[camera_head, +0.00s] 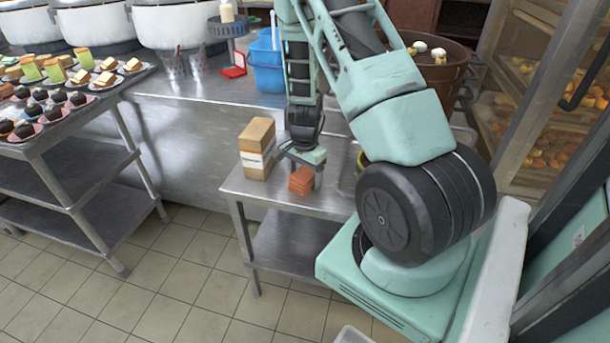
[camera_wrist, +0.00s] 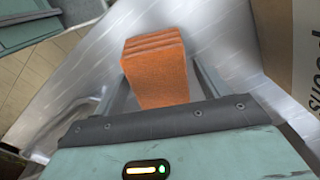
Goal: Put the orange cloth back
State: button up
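The orange cloth (camera_head: 301,181) is a small folded block on the steel table (camera_head: 236,186), close to its front edge. In the wrist view the cloth (camera_wrist: 156,75) shows its stacked layers and reaches in between my fingers. My gripper (camera_head: 302,170) is low over the table at the cloth, pointing down. In the wrist view the two fingers of my gripper (camera_wrist: 160,85) stand apart, one on each side of the cloth, with a narrow gap at the right finger. Whether the left finger touches the cloth is unclear.
A cardboard box (camera_head: 257,148) stands close left of my gripper; it fills the right of the wrist view (camera_wrist: 280,45). A blue bucket (camera_head: 266,64) and a red item (camera_head: 233,72) are on the back counter. A dessert cart (camera_head: 75,130) stands left. Floor (camera_head: 180,260) is clear in front.

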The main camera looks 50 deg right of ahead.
aim_at(305, 173)
notch_tip(305, 173, up, 12)
jog(key=p, duration=0.2)
jog(key=w+a+r+n+y, duration=0.1)
jog(key=a+r+n, duration=0.15)
jog(key=a, duration=0.45)
jog(key=w+a+r+n, duration=0.1)
jog(key=w+a+n, duration=0.15)
jog(key=a, duration=0.35)
jog(key=s+a+r+n, duration=0.2)
jog(key=a+n, duration=0.2)
jog(key=a, duration=0.3)
jog(key=s+a+r+n, duration=0.3)
jog(key=a+n, duration=0.1)
jog(key=a, duration=0.4)
jog(key=s+a+r+n, duration=0.2)
jog(key=s+a+n, duration=0.4)
jog(key=s, duration=0.1)
jog(key=s+a+r+n, duration=0.2)
jog(key=s+a+n, duration=0.4)
jog(key=s, duration=0.2)
jog(key=shift+s+a+r+n, duration=0.15)
jog(key=shift+s+r+n, duration=0.1)
jog(key=shift+s+n, duration=0.05)
